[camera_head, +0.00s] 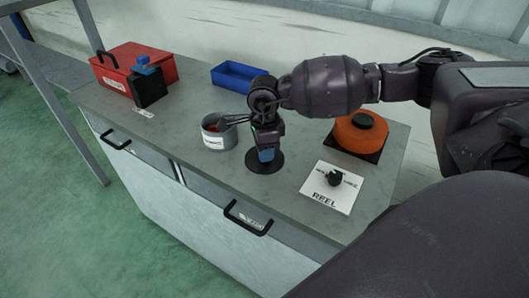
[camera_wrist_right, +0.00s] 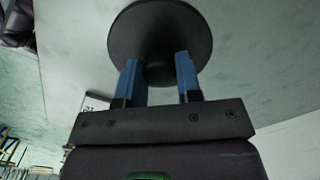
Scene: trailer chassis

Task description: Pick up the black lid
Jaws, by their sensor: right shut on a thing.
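The black lid (camera_head: 264,167) is a flat round disc on or just above the grey worktop, right of the middle of the head view. It also shows in the right wrist view (camera_wrist_right: 160,22) as a dark disc beyond the fingers. My right gripper (camera_head: 266,155) points down over the lid, and its blue fingers (camera_wrist_right: 158,82) are shut on the lid's middle part, with the knob mostly hidden between them. I cannot tell whether the lid is clear of the worktop. My left gripper is not in view.
A round grey container (camera_head: 216,138) with contents stands left of the lid. A white REEL card (camera_head: 332,190) with a black knob and an orange reel (camera_head: 360,131) lie to the right. A blue bin (camera_head: 238,78), red toolbox (camera_head: 128,66) and black block (camera_head: 149,88) stand farther back.

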